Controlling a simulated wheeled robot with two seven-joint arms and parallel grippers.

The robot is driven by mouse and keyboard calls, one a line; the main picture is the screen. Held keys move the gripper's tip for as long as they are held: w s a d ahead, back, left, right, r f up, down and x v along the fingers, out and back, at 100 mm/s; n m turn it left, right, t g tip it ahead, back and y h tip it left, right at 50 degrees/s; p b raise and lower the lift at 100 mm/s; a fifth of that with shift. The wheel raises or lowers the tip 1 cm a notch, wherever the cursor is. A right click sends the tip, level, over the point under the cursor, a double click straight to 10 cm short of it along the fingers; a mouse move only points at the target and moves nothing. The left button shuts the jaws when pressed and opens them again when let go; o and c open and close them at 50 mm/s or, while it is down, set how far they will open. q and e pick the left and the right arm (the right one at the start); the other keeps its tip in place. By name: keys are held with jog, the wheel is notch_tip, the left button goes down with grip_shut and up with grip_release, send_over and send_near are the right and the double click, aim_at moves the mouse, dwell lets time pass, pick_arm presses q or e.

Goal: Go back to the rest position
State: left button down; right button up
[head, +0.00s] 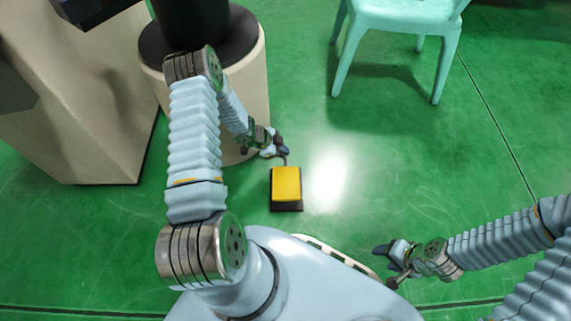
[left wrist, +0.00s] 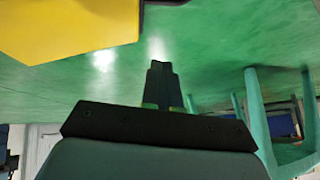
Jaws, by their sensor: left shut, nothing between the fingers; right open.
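My left gripper (head: 282,151) is shut and empty. In the head view it is just above the yellow-topped box (head: 286,184) in the picture, beside the beige cylinder. In the left wrist view my left gripper (left wrist: 160,85) points out over the green floor, with a yellow surface (left wrist: 70,25) at the upper left. My right gripper (head: 384,265) is open and empty at the lower right of the head view, near the edge of my own base.
A beige cylinder (head: 254,85) with a dark top stands behind my left arm. A beige cabinet (head: 90,120) is at the left. A mint-green chair (head: 405,15) stands at the top. The green floor (head: 400,170) between the chair and my right arm is clear.

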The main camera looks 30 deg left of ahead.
dwell(0.8)
pick_arm(q)
jog(key=s+d+r+n+p, duration=0.2)
jog(key=d+r+n+p, duration=0.3)
jog(key=d, duration=0.4)
jog(key=s+d+r+n+g+p, duration=0.1)
jog(key=s+d+r+n+p, duration=0.1)
jog(key=s, duration=0.4)
jog(key=s+d+r+n+g+p, duration=0.1)
jog(key=s+d+r+n+g, duration=0.1)
jog(key=s+d+r+n, duration=0.2)
jog(key=s+d+r+n+g+y+p, duration=0.1)
jog(key=s+d+r+n+p, duration=0.1)
jog(key=s+d+r, duration=0.3)
jog(key=s+d+n, duration=0.1)
jog(key=s, duration=0.2)
jog(key=shift+s+g+p, duration=0.3)
jog(key=shift+s+p, duration=0.05)
jog(key=shift+r, duration=0.1)
